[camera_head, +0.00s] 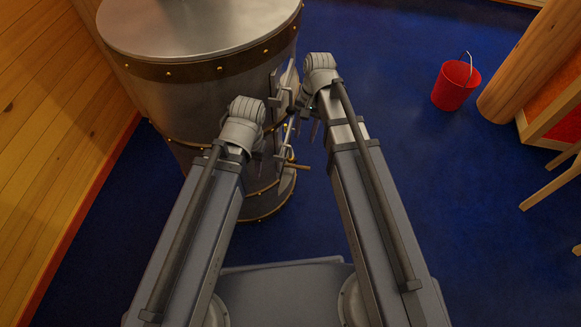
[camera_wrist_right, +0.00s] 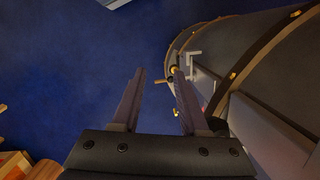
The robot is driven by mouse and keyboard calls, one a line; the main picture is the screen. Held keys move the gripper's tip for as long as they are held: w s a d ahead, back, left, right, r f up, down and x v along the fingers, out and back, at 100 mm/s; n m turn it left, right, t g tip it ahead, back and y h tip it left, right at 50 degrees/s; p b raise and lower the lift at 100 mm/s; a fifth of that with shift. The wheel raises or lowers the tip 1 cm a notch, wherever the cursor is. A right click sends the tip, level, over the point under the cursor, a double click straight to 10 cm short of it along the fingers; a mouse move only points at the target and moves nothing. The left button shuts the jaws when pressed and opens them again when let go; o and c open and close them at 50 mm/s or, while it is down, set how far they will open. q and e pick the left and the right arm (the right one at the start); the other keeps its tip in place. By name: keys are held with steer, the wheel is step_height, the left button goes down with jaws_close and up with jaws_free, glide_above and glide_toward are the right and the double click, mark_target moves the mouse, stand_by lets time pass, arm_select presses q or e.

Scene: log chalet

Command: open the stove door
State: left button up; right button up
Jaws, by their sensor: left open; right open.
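The stove (camera_head: 200,30) is a large grey metal cylinder with riveted brass-coloured bands, standing at the upper left of the head view. Its door side faces right, largely hidden behind my arms and grippers; I cannot tell whether the door is ajar. A small brass-and-wood handle (camera_head: 300,166) sticks out to the right, low on that side. My left gripper (camera_head: 272,160) is beside the stove's door side, open. My right gripper (camera_head: 308,130) is just right of it, open and empty. In the right wrist view, brass fittings (camera_wrist_right: 174,70) show near the right fingertip; contact is unclear.
A red bucket (camera_head: 456,84) stands on the blue floor (camera_head: 400,150) at the upper right, near a log post (camera_head: 530,60). A wooden wall (camera_head: 50,110) runs along the left. Wooden furniture legs (camera_head: 550,185) show at the right edge.

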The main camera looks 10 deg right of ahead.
steer(key=w+d+f+m+y+b, duration=0.1)
steer(key=w+d+f+m+b, duration=0.35)
steer(key=f+b, duration=0.3)
steer(key=w+d+f+m+y+b, duration=0.2)
steer(key=w+d+f+m+b, duration=0.25)
steer(key=f+b, duration=0.3)
glide_above(291, 157)
steer(key=w+d, duration=0.1)
steer(key=d, duration=0.2)
steer(key=b+x, duration=0.1)
steer(key=x, duration=0.1)
steer(key=b+x, duration=0.1)
steer(key=x, duration=0.1)
steer(key=shift+w+a+f, duration=0.15)
steer(key=shift+a, duration=0.25)
steer(key=shift+b+x, duration=0.85)
steer(key=shift+b, duration=0.15)
steer(key=shift+a, duration=0.1)
jaws_close()
